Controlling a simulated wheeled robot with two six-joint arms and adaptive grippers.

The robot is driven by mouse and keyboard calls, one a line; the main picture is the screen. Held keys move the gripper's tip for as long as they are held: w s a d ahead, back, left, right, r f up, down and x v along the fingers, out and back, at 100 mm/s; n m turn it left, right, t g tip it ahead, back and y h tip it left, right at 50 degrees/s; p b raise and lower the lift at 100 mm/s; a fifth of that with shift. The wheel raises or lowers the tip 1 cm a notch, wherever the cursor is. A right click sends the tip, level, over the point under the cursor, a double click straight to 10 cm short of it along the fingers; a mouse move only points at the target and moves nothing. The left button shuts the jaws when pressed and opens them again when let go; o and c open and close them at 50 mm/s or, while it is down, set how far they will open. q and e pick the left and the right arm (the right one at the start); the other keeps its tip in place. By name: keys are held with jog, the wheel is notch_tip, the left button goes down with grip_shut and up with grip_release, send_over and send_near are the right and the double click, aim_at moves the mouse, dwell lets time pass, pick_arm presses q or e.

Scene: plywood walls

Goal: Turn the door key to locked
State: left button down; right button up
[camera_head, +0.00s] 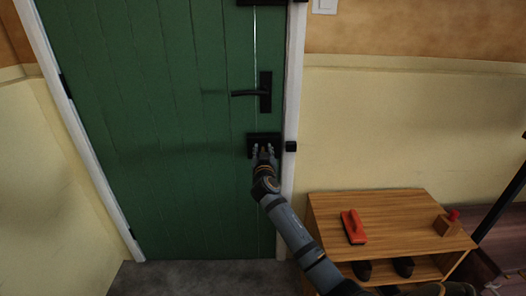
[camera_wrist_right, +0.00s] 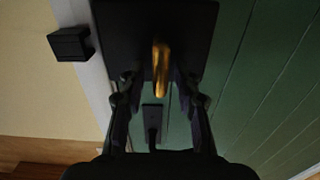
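The green door (camera_head: 150,100) stands shut in its white frame. A black lock plate (camera_head: 275,137) sits on it below the black lever handle (camera_head: 265,92). The plate fills the top middle of the right wrist view (camera_wrist_right: 115,30), with a brass key (camera_wrist_right: 160,68) sticking out of it. The key's bow looks long and narrow there, nearly upright in the picture. My right gripper (camera_head: 263,150) is at the plate. Its two fingers (camera_wrist_right: 161,88) stand open on either side of the key, with gaps on both sides. My left gripper is not in view.
A black keeper block (camera_head: 291,146) sits on the frame beside the plate. A wooden shoe bench (camera_head: 400,205) at lower right carries a red-orange brush (camera_head: 353,227) and a wooden block with a red top (camera_head: 448,223). My right arm passes close by its left edge.

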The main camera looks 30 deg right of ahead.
grip_shut()
